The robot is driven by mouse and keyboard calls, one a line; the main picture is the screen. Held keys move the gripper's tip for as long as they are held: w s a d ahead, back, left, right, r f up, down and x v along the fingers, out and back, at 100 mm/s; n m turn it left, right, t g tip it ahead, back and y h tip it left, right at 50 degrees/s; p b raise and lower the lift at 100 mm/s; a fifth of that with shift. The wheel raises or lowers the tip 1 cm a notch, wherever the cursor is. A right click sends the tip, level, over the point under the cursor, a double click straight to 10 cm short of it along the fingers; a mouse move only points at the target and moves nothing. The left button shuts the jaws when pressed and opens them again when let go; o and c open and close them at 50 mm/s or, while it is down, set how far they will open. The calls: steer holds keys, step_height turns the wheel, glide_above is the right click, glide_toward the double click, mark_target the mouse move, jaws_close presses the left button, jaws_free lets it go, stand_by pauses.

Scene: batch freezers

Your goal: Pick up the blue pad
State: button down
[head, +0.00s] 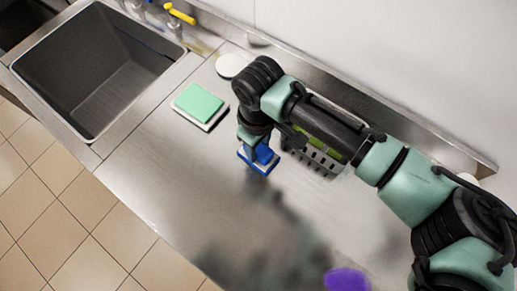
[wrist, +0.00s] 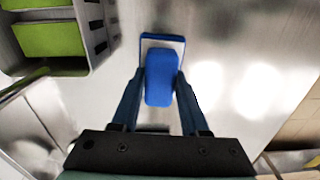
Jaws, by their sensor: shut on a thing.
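The blue pad (wrist: 162,78) is a blue block on a thin, pale base with a blue edge. In the wrist view my gripper (wrist: 161,88) has a finger on each long side of it and is shut on it. In the head view the blue pad (head: 258,160) shows below my gripper (head: 259,146), over the steel counter. I cannot tell whether its base touches the counter. My wrist hides its upper part in the head view.
A green pad on a pale base (head: 199,103) lies to the left, near the sink (head: 98,65). A grey slotted holder (head: 318,158) with green pads stands close right of my gripper. A white round thing (head: 231,65) lies behind. A purple thing (head: 347,279) is at the front.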

step_height(320, 180, up, 10)
steer(key=shift+b, duration=0.35)
stand_by(0.4)
